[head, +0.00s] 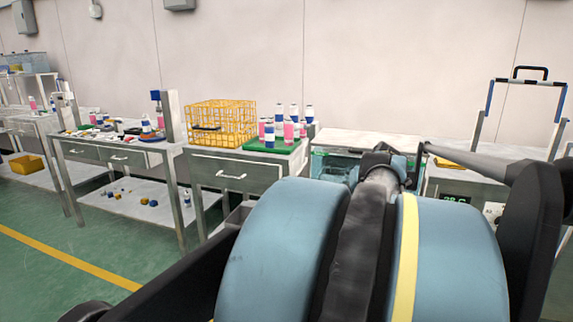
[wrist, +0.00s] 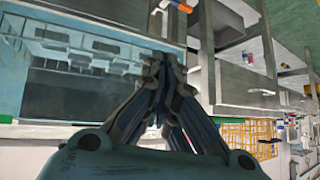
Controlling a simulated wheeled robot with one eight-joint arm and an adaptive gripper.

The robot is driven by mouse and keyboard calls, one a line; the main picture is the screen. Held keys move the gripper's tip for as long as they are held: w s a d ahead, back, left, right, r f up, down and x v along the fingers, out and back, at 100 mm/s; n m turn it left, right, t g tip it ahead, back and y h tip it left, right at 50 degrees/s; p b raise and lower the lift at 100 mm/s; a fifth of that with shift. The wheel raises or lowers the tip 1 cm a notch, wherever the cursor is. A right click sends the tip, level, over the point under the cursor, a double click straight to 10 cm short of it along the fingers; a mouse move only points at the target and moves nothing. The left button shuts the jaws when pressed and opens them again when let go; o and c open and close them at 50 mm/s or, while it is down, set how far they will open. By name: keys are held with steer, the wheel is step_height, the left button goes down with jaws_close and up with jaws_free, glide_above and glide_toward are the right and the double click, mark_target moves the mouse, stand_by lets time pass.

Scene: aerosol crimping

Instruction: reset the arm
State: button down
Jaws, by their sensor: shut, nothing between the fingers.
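My gripper (wrist: 162,62) is shut and empty in the wrist view, its fingertips together near the top middle. It is in front of a glass-sided water tank (wrist: 85,85) that fills the left of that view. In the head view my arm runs across the front and right of the picture, and its far end reaches toward the tank (head: 330,165). The gripper's fingers cannot be made out there, as the arm covers them.
A yellow wire basket (head: 222,124) and several cans on a green board (head: 272,147) stand on the middle bench. Left of it, a workbench (head: 110,155) bears small parts. A framed device (head: 522,110) stands at the right. Green floor is clear at front left.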

steer(key=s+a+f+g+h, duration=0.1)
steer(key=s+f+g, duration=0.5)
steer(key=s, duration=0.6)
step_height(320, 180, down, 2)
steer(key=shift+a+n+g, duration=0.3)
steer(key=shift+a+g, duration=0.1)
steer(key=shift+a, duration=0.5)
